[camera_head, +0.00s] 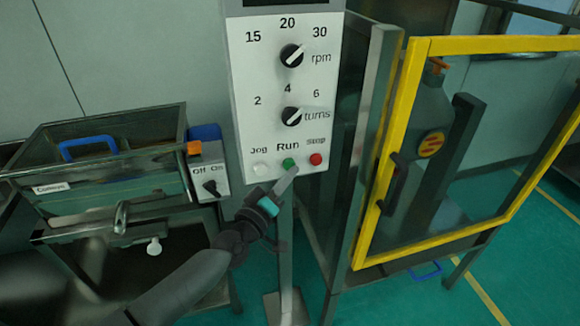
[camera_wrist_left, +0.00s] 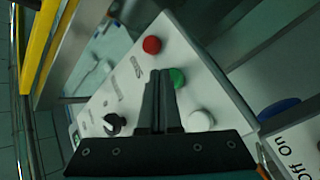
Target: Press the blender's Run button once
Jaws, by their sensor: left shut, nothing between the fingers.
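The white control panel (camera_head: 262,100) stands upright in the middle of the head view. Its green Run button (camera_head: 288,162) sits between the white Jog button (camera_head: 261,169) and the red Stop button (camera_head: 316,159). My left gripper (camera_head: 291,172) is shut and empty, its tips right at the lower edge of the Run button. In the left wrist view the shut fingers (camera_wrist_left: 159,75) point at the panel, with the green button (camera_wrist_left: 177,77) just beside their tips. I cannot tell whether they touch it. My right gripper is not in view.
Two black knobs, rpm (camera_head: 291,55) and turns (camera_head: 291,116), sit above the buttons. A sieve machine (camera_head: 110,205) with an Off/On switch box (camera_head: 209,180) stands to the left. A yellow-framed guard door (camera_head: 408,110) stands to the right. Green floor lies below.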

